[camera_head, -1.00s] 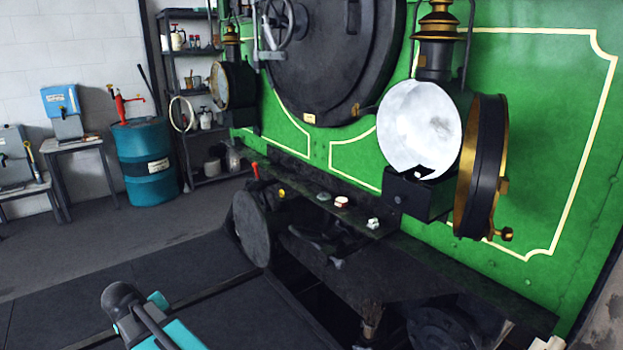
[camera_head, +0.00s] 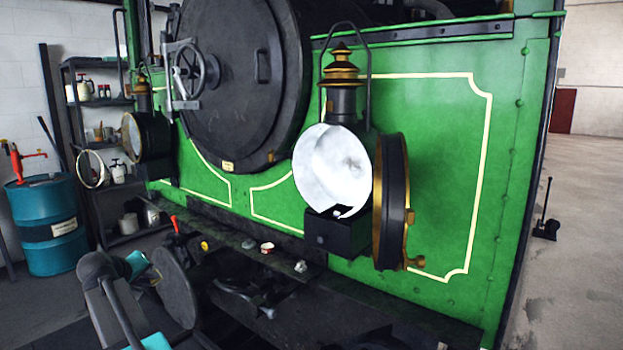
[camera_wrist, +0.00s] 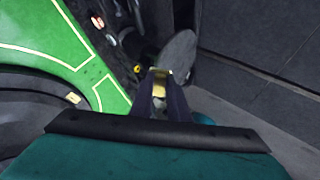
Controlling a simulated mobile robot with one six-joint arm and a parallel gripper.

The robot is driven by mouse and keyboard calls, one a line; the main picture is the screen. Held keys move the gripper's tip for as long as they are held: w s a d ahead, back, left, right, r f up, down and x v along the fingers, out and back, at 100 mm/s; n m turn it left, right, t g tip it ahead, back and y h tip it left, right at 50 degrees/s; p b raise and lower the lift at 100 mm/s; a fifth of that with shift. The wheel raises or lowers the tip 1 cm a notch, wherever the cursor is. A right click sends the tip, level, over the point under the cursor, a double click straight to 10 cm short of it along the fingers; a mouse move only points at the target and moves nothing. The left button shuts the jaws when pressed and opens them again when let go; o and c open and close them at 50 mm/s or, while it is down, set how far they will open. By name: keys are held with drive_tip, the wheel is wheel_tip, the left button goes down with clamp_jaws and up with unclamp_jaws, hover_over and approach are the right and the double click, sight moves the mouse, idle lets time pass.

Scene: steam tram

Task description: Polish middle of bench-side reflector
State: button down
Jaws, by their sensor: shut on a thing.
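Two lamps are on the green tram front in the head view. The right lamp's reflector (camera_head: 332,166) is a round pale dish with grey smudges, and its dark door (camera_head: 391,200) hangs open to the right. The left lamp (camera_head: 150,136), on the side towards the shelves and drum, has its glazed door (camera_head: 93,169) swung open; its reflector is seen too obliquely to judge. In the wrist view my gripper (camera_wrist: 160,88) is shut on a small yellowish thing (camera_wrist: 160,75), mostly hidden between the dark fingers. It is apart from both reflectors; neither shows in the wrist view.
A dark buffer beam (camera_head: 225,238) with several small items juts out below the lamps, with a round buffer (camera_head: 174,286). A blue drum (camera_head: 48,222) and shelves (camera_head: 100,130) stand at the left. Open floor (camera_head: 575,270) lies at the far right.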

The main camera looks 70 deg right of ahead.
drive_tip(key=s+d+r+m+g+h, duration=0.2)
drive_tip(key=s+d+r, duration=0.65)
drive_tip(key=d, duration=0.25)
drive_tip(key=s+d+r+m+g+h, duration=0.1)
drive_tip(key=s+d+r+m+h, duration=0.1)
drive_tip(key=s+d+r, duration=0.85)
drive_tip(key=s+d+r+m+g+h, duration=0.1)
drive_tip(key=s+d+r+g+h, duration=0.1)
drive_tip(key=s+d, duration=0.4)
drive_tip(key=s+d+r+m+g+h+b, duration=0.1)
drive_tip(key=s+d, duration=0.6)
drive_tip(key=s, duration=0.7)
wheel_tip(320, 180, up, 4)
drive_tip(key=m+g+h, duration=0.1)
drive_tip(key=g, duration=0.1)
drive_tip(key=shift+s+f+m+g+b, duration=0.2)
drive_tip(key=shift+s+m+g+b, duration=0.1)
drive_tip(key=shift+s+g, duration=0.1)
drive_tip(key=shift+d, duration=0.15)
drive_tip(key=shift+p+x, duration=0.6)
drive_tip(key=shift+x, duration=2.25)
